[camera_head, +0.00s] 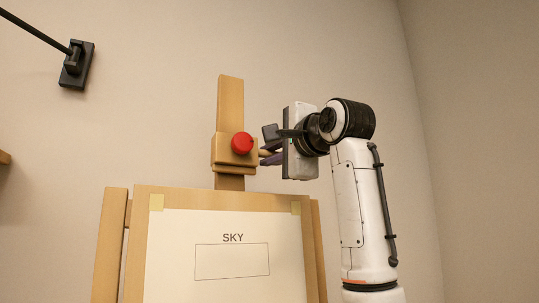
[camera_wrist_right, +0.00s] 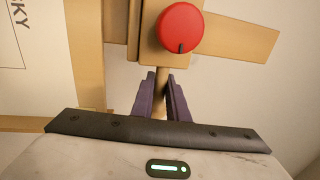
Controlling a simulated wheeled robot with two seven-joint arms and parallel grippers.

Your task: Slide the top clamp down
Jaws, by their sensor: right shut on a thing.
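The top clamp (camera_head: 219,152) is a wooden block with a round red knob (camera_head: 242,143) on its front. It sits on the upright wooden mast (camera_head: 230,102) of an easel, a little above the top edge of the board (camera_head: 220,197). In the right wrist view the clamp block (camera_wrist_right: 147,42) and red knob (camera_wrist_right: 180,27) are at the top. My right gripper (camera_head: 264,156) comes from the right of the clamp. Its purple fingers (camera_wrist_right: 162,88) are shut on a short wooden peg (camera_wrist_right: 162,76) that sticks out of the clamp's side. My left gripper is not in view.
The board carries a white sheet (camera_head: 172,262) marked SKY with an empty rectangle, with pale tape at its top corners. A black wall bracket with a rod (camera_head: 77,65) is at the upper left. The wall around the mast is bare.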

